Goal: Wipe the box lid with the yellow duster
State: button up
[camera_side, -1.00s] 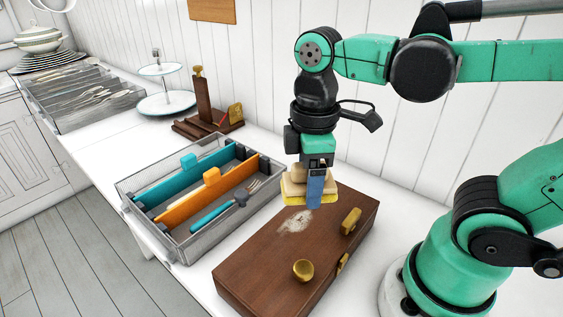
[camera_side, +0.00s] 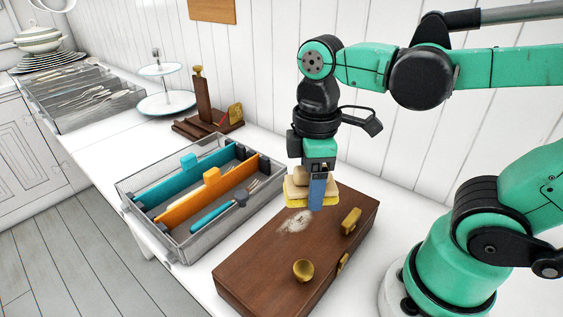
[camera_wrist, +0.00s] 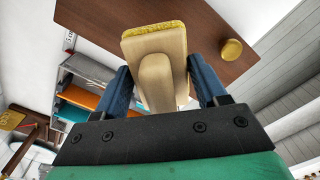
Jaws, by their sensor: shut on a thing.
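The yellow duster (camera_side: 298,199) has a pale wooden back and handle with a yellow pad underneath. My gripper (camera_side: 314,190) is shut on its handle, and the duster is over the far end of the box lid (camera_side: 262,262). I cannot tell whether the pad touches the lid. The lid is dark brown wood with a pale dusty patch (camera_side: 295,221) just in front of the duster. In the wrist view the duster (camera_wrist: 155,60) sits between the blue fingers, with the brown lid (camera_wrist: 205,22) beyond it.
A grey mesh tray (camera_side: 180,247) with teal and orange dividers and a fork is to the left. A brown stand (camera_side: 207,122) and a two-tier plate stand (camera_side: 166,102) are behind.

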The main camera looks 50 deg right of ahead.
aim_at(289, 219)
jog(key=shift+f, duration=2.65)
jog(key=shift+w+f, duration=0.25)
jog(key=shift+f, duration=0.55)
jog(key=shift+c, duration=0.6)
jog(key=shift+w, duration=1.5)
jog(key=shift+s+f, duration=0.1)
jog(key=shift+s, duration=1.6)
jog(key=shift+a+r, duration=0.2)
jog(key=shift+a, duration=0.15)
jog(key=shift+w+d+f, duration=0.1)
jog(key=shift+w+f, duration=0.05)
jog(key=shift+w, duration=1.05)
jog(key=shift+w+f, duration=0.1)
jog(key=shift+w, duration=0.65)
jog(key=shift+s, duration=1.95)
jog(key=shift+s+r, duration=0.1)
jog(key=shift+r, duration=4.05)
